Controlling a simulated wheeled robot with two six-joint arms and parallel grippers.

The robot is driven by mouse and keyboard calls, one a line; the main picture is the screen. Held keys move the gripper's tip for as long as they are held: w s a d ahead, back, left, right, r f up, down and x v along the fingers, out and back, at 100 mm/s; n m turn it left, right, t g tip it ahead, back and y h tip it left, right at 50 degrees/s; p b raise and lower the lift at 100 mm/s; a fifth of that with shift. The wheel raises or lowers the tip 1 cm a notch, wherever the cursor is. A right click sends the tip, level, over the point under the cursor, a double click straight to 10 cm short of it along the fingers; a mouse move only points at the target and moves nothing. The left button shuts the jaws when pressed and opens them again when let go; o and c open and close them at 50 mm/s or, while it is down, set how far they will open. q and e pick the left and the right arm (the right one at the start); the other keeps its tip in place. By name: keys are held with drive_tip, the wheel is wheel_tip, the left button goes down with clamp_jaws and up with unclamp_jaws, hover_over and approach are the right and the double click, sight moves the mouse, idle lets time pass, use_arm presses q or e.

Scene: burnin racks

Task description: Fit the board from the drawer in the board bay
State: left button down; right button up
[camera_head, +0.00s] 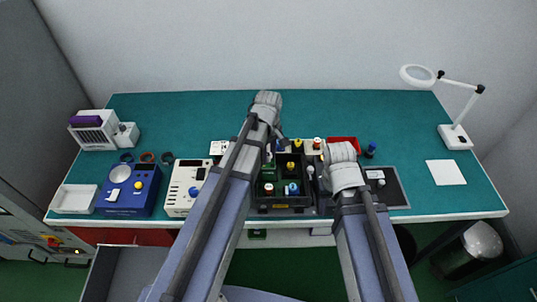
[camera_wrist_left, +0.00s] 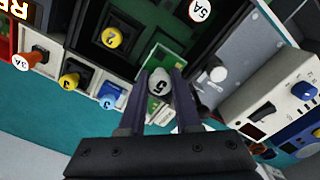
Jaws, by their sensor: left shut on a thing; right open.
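My left gripper (camera_wrist_left: 158,100) is shut on a grey knob marked 5 (camera_wrist_left: 161,84). A green board (camera_wrist_left: 158,54) shows behind the knob and appears to belong to it. In the head view my left gripper (camera_head: 281,143) is over the black rack (camera_head: 283,200), mostly hidden by my arm. In the wrist view the rack has a dark bay with a yellow knob marked 2 (camera_wrist_left: 110,38). I cannot tell whether the green board touches the rack. My right wrist (camera_head: 342,165) is right of the rack; its open gripper is hardly visible behind it.
The drawer (camera_head: 132,268) at lower left is pulled out; its visible inside looks empty. A cream instrument (camera_head: 185,183) and a blue one (camera_head: 130,190) stand left of the rack. A red tray (camera_head: 343,140) is behind my right wrist. The back of the table is clear.

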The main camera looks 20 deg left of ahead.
use_arm(q)
drive_tip(key=shift+f+b, duration=2.1)
drive_tip(key=shift+f, duration=0.35)
use_arm(e)
drive_tip(key=shift+f, duration=2.45)
use_arm(q)
drive_tip(key=shift+f+b, duration=0.45)
drive_tip(key=shift+f, duration=0.05)
use_arm(e)
drive_tip(key=shift+f, duration=0.45)
use_arm(q)
drive_tip(key=c, duration=0.5)
unclamp_jaws()
drive_tip(key=shift+r, duration=0.1)
drive_tip(key=shift+r+p, duration=2.45)
drive_tip(key=shift+p, duration=0.05)
use_arm(e)
drive_tip(key=shift+r, duration=2.5)
use_arm(q)
drive_tip(key=shift+r, duration=0.1)
use_arm(e)
drive_tip(key=shift+r, duration=0.15)
use_arm(q)
wheel_tip(320, 180, up, 4)
drive_tip(key=p, duration=0.4)
use_arm(e)
wheel_tip(320, 180, up, 4)
drive_tip(key=shift+f, duration=0.1)
